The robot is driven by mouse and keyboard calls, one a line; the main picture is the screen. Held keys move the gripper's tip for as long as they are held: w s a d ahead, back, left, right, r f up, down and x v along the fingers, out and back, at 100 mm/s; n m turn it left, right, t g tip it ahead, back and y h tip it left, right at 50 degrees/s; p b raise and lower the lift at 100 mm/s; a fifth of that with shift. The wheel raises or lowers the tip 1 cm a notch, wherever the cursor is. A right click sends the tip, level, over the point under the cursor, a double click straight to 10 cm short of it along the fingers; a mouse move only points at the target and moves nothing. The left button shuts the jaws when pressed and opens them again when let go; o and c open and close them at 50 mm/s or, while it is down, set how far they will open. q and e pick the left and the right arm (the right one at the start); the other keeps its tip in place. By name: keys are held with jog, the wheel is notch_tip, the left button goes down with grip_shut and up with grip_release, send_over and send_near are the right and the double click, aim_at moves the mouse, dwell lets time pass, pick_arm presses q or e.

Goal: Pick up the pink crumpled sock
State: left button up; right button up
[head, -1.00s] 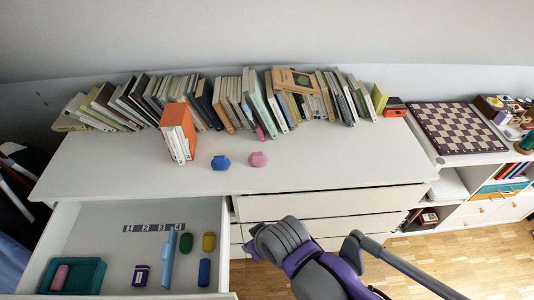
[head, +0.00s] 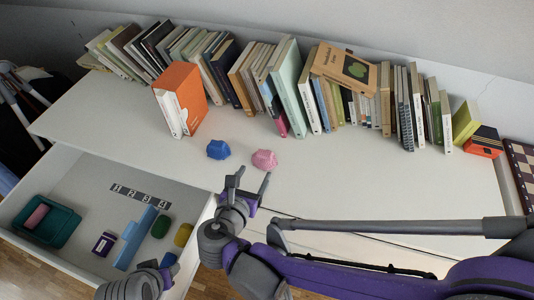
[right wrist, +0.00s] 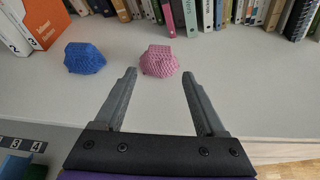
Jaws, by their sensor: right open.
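The pink crumpled sock (head: 264,160) lies on the white dresser top, right of a blue crumpled sock (head: 218,150). My right gripper (head: 249,180) is open and empty, just in front of the pink sock. In the right wrist view the pink sock (right wrist: 159,61) lies ahead of the open fingers (right wrist: 160,82), roughly centred between them and apart from them. The blue sock (right wrist: 85,57) is to the left there. Part of my left gripper (head: 150,278) shows at the bottom of the head view; its fingertips are not clear.
A row of books (head: 300,85) lines the back of the dresser top (head: 370,170). An orange-covered book group (head: 180,98) stands left of the blue sock. The open drawer (head: 75,185) at front left holds a teal tray (head: 68,228), a light-blue bar (head: 135,238) and small blocks.

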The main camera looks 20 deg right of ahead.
aim_at(263, 155)
jog(key=x, duration=0.3)
jog(key=shift+w+d+f+b, duration=0.1)
jog(key=shift+w+d+b, duration=0.15)
jog(key=shift+d+b, duration=0.05)
jog(key=shift+w+d+f, duration=0.15)
jog(key=shift+w+d, duration=0.05)
jog(key=shift+w, duration=0.3)
jog(key=x, duration=0.3)
jog(key=b+x, duration=0.1)
jog(key=x, duration=0.1)
jog(key=shift+w+d+r, duration=0.1)
jog(key=shift+w+r, duration=0.1)
jog(key=shift+r, duration=0.1)
grip_shut()
